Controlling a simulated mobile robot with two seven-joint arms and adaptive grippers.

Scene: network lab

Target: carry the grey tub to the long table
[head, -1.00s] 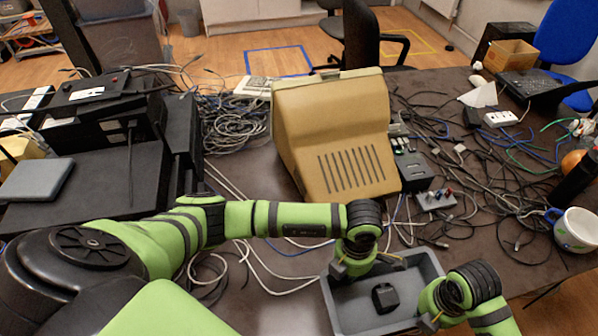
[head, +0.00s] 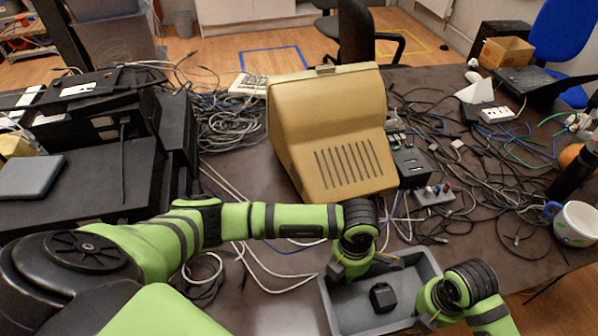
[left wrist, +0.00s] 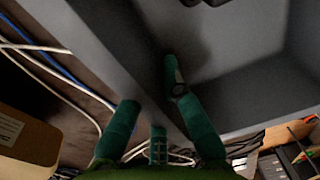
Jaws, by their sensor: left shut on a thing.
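The grey tub (head: 349,304) is at the lower middle of the head view, in front of the beige monitor, its near side cut off by the picture edge. A small black block (head: 383,297) lies in it. My left gripper (head: 340,268) is shut on the tub's back-left wall. In the left wrist view, its green fingers (left wrist: 150,88) straddle the wall of the tub (left wrist: 230,95), one inside and one outside. My right gripper (head: 431,318) is at the tub's right wall; its fingers are too small to tell their state. I cannot tell whether the tub touches the tabletop below it.
A dark table (head: 270,190) carries the beige monitor (head: 330,130), black equipment (head: 85,195) at left and tangled cables (head: 235,125). White cables run beside the tub. A mug (head: 574,224) stands near the right edge. A blue chair (head: 565,40) is beyond.

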